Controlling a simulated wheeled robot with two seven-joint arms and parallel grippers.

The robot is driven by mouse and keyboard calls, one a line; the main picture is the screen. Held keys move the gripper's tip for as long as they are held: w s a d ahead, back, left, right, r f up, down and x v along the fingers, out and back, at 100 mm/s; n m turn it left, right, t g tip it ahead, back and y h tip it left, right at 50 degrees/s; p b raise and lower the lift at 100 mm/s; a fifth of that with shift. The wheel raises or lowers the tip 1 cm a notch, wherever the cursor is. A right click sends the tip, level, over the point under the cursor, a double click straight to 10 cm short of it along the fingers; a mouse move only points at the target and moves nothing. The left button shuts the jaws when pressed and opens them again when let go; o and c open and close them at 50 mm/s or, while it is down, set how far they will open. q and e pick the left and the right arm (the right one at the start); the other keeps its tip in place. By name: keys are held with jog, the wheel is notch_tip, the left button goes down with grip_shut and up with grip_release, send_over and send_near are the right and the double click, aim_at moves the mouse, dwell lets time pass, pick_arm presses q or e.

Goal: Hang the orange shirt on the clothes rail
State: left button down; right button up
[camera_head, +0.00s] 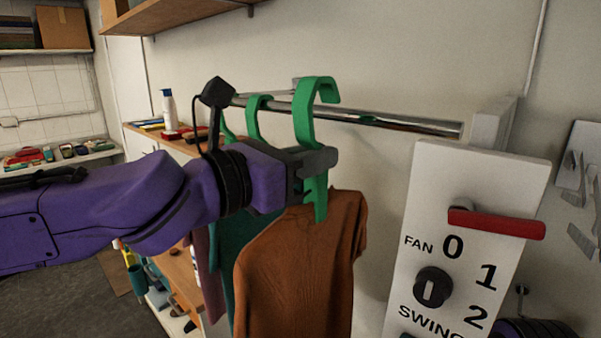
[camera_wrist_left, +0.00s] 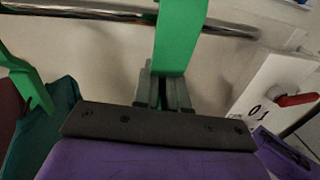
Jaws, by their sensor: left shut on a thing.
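The orange shirt (camera_head: 300,265) hangs from a green hanger (camera_head: 306,112). My left gripper (camera_head: 318,165) is shut on the hanger's stem, just above the shirt. The hanger also shows between the jaws in the left wrist view (camera_wrist_left: 178,40). Its hook is at the metal clothes rail (camera_head: 400,122), with the stem in front of it and the curved top above it. I cannot tell whether the hook rests on the rail. In the left wrist view the rail (camera_wrist_left: 110,10) passes behind the hanger. My right gripper is not in view.
Another green hanger (camera_head: 254,115) with a dark green garment (camera_head: 229,240) is to the left on the rail. A white panel (camera_head: 478,185) with a red handle (camera_head: 497,223) and a dial stands at right. A shelf with bottles lies behind at left. The rail's right stretch is bare.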

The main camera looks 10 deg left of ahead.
aim_at(342, 189)
pick_arm(q)
jog(key=shift+w+a+b+x, duration=0.1)
jog(key=shift+b+x, duration=0.15)
jog(key=shift+x, duration=0.8)
jog(key=shift+w+a+b+x, duration=0.1)
jog(key=shift+b+x, duration=0.1)
jog(key=shift+x, duration=0.85)
jog(key=shift+w+a+b+x, duration=0.15)
jog(key=shift+b+x, duration=0.1)
jog(key=shift+x, duration=0.8)
jog(key=shift+w+d+f+b, duration=0.1)
jog(key=shift+d+f+b, duration=0.1)
jog(key=shift+f+b, duration=0.6)
jog(key=shift+a+f+b, duration=0.15)
jog(key=shift+f+b, duration=0.35)
jog(key=shift+f, duration=0.25)
